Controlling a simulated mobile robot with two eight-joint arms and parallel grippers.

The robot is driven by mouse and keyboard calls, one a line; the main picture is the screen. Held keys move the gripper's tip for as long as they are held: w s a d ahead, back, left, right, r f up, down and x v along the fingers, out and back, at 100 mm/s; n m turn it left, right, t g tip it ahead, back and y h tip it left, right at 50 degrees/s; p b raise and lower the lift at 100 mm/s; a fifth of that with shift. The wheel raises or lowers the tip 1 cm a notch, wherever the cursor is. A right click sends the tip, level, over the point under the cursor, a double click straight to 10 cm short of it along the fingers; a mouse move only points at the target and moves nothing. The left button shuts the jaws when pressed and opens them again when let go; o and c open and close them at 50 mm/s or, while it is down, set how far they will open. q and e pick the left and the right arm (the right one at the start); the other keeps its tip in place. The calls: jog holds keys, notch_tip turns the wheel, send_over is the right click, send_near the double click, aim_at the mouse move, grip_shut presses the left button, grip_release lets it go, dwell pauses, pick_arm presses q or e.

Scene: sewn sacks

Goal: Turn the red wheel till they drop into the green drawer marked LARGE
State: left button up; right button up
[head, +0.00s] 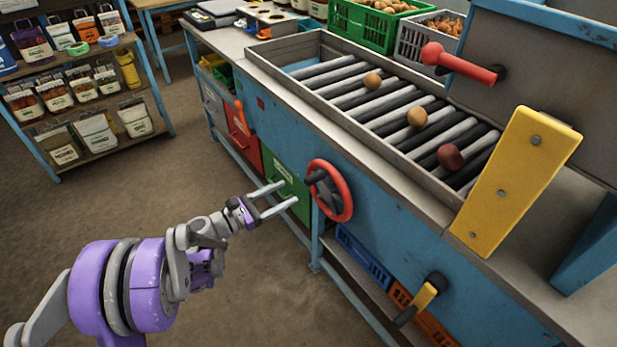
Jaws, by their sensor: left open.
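The red wheel (346,190) with a dark hub is on the blue front of the sorting bench. The green drawer (280,172) with a white label is left of the wheel, low in the bench; its label is too small to read. Three round items lie apart on the roller bed (347,84): a tan one (372,80), a yellowish one (417,117) and a dark red one (451,156). My left gripper (282,196) is open and empty, in front of the green drawer and left of the wheel, apart from the wheel. My right gripper is not in view.
A red-handled lever (458,63), a yellow bar (515,185) and a yellow crank handle (424,297) are on the bench's right side. A red drawer (245,139) is left of the green one. Crates (365,24) stand behind. Floor to the left is clear, up to a shelf of sacks (75,95).

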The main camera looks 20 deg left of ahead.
aim_at(305, 183)
pick_arm(q)
jog(key=x, duration=1)
jog(key=shift+w+d+r, duration=0.1)
jog(key=shift+d, duration=0.25)
grip_shut()
dwell(0.9)
